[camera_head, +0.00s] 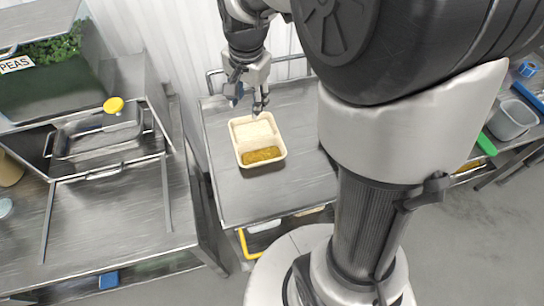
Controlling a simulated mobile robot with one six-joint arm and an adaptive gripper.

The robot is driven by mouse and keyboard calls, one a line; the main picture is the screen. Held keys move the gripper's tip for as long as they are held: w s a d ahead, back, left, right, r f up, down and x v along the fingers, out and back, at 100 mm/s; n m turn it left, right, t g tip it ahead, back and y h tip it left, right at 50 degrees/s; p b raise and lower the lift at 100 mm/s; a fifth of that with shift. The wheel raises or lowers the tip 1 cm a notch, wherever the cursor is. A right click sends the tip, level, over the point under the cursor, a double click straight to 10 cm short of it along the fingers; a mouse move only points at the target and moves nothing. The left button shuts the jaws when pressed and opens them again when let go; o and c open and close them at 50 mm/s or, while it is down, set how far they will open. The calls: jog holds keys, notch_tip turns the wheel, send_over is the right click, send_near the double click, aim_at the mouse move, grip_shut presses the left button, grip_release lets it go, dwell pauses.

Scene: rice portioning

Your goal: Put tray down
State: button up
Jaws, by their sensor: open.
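The tray (239,129) is a cream rectangular container with white rice in its far part and a yellow-brown food in its near part. It rests flat on the metal cart top (222,184), towards the cart's far left. My gripper (249,104) is open just above the tray's far edge, with its fingers pointing down. From this angle I cannot tell whether a finger touches the rim. My own arm hides the right part of the cart.
A peas bin (62,48) stands behind. A rail (212,80) borders the cart's far side. The cart top in front of the tray is clear.

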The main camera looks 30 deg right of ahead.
jog(key=s+a+r+n+t, duration=0.1)
jog(key=s+n, duration=0.4)
jog(key=s, duration=0.5)
jog(key=s+a+r+n+t, duration=0.1)
jog(key=s+a+r+n, duration=0.3)
jog(key=s, duration=0.7)
jog(key=r+n, duration=0.1)
jog(key=n, duration=0.1)
jog(key=shift+s+r+n+t, duration=0.2)
jog(key=shift+s+n+t, duration=0.1)
notch_tip(320, 180, down, 7)
jog(key=b, duration=0.7)
